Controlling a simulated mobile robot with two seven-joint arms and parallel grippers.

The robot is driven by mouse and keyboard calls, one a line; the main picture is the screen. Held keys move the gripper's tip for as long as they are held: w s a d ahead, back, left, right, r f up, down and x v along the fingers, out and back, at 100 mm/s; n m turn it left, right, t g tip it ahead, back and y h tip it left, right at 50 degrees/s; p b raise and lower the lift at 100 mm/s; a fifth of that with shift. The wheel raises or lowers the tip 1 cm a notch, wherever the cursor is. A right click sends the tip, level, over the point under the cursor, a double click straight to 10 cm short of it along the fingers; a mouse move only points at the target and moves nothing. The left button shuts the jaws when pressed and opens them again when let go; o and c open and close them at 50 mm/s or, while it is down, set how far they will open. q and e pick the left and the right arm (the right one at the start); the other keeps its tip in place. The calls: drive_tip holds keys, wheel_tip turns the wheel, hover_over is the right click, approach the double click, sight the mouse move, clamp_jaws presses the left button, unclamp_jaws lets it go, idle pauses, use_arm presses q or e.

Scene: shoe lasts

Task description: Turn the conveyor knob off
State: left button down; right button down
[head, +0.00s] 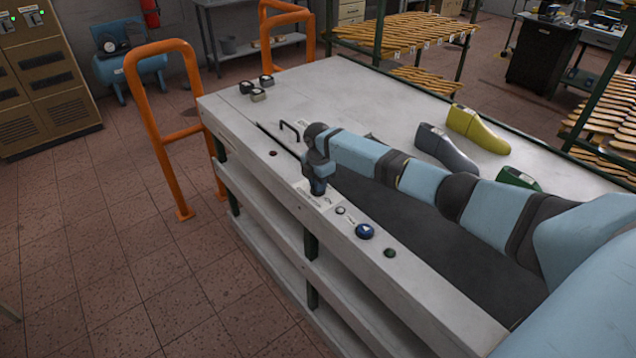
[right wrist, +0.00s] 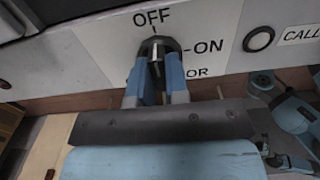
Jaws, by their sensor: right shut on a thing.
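The conveyor knob (right wrist: 155,45) is dark and round, set in a white label plate (right wrist: 205,22) with OFF above it and ON to its right. Its raised grip stands upright in the picture and appears to line up with the OFF mark. My right gripper (right wrist: 158,78) is shut on the knob, a blue finger on each side. In the head view my right gripper (head: 318,187) points down at the table's front edge and hides the knob. My left gripper is not in view.
Beside the knob on the table edge (head: 425,315) are a white button (head: 340,210), a blue button (head: 365,231) and a dark button (head: 390,252). A dark belt (head: 430,250) runs behind them. Yellow (head: 475,128), grey (head: 445,150) and green (head: 517,179) shoe lasts lie beyond my right arm.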

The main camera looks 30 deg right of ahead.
drive_tip(key=shift+w+r, duration=0.1)
idle(0.4)
drive_tip(key=c, duration=1.1)
unclamp_jaws()
wheel_tip(320, 180, up, 14)
drive_tip(key=shift+f+b, duration=0.1)
drive_tip(key=shift+b, duration=0.5)
